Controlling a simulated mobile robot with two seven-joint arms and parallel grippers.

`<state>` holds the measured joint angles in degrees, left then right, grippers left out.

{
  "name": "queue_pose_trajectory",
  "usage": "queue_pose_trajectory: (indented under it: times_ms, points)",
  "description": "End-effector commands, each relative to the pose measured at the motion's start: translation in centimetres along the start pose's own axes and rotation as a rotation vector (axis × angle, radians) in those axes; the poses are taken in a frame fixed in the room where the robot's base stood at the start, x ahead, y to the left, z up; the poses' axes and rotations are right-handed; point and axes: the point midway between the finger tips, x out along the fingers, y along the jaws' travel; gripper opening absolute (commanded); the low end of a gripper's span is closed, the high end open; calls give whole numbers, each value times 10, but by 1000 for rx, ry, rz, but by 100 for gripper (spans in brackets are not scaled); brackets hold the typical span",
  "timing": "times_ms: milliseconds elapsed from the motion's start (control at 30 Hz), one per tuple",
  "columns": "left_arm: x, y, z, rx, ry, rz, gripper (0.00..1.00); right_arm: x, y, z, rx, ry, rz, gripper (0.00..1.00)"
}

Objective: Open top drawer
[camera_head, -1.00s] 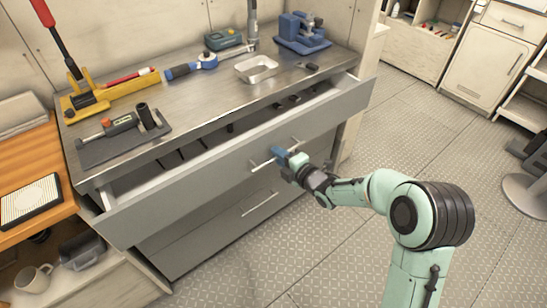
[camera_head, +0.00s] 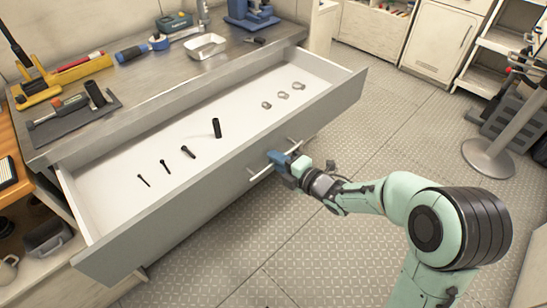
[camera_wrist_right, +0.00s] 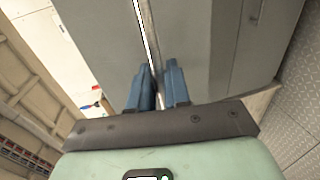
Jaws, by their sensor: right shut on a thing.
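The top drawer (camera_head: 210,195) of the grey workbench is pulled far out, and its white inside shows. Its bar handle (camera_head: 262,173) runs along the middle of the front. My right gripper (camera_head: 277,158) is shut on this handle. In the right wrist view, the blue fingers (camera_wrist_right: 163,85) stand on both sides of the light bar (camera_wrist_right: 147,35). Inside the drawer lie several black sockets and bolts, such as an upright black cylinder (camera_head: 217,128), and several metal rings (camera_head: 283,95). My left gripper is not in view.
The steel worktop (camera_head: 150,85) holds a metal tray (camera_head: 206,46), a blue vise (camera_head: 252,14), a torque wrench (camera_head: 150,46) and a dark mat with tools (camera_head: 72,118). A post with a round base (camera_head: 488,157) stands at right. The floor before the drawer is clear.

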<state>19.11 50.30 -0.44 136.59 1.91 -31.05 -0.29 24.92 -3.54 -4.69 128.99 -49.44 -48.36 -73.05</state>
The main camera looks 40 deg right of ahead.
Motion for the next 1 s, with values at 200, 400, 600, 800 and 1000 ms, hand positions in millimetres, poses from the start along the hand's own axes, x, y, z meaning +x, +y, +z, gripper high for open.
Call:
queue_pose_trajectory:
  times_ms: [200,400,600,800,1000]
  points:
    - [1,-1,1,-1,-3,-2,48,-2,0,1,0,-3,2,0]
    - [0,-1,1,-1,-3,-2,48,-2,1,1,0,-3,2,0]
    - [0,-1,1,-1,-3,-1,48,-2,0,1,0,-3,2,31]
    - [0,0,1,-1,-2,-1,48,-3,0,1,0,-2,1,31]
    - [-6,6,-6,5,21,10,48,-25,2,2,-1,-5,1,31]
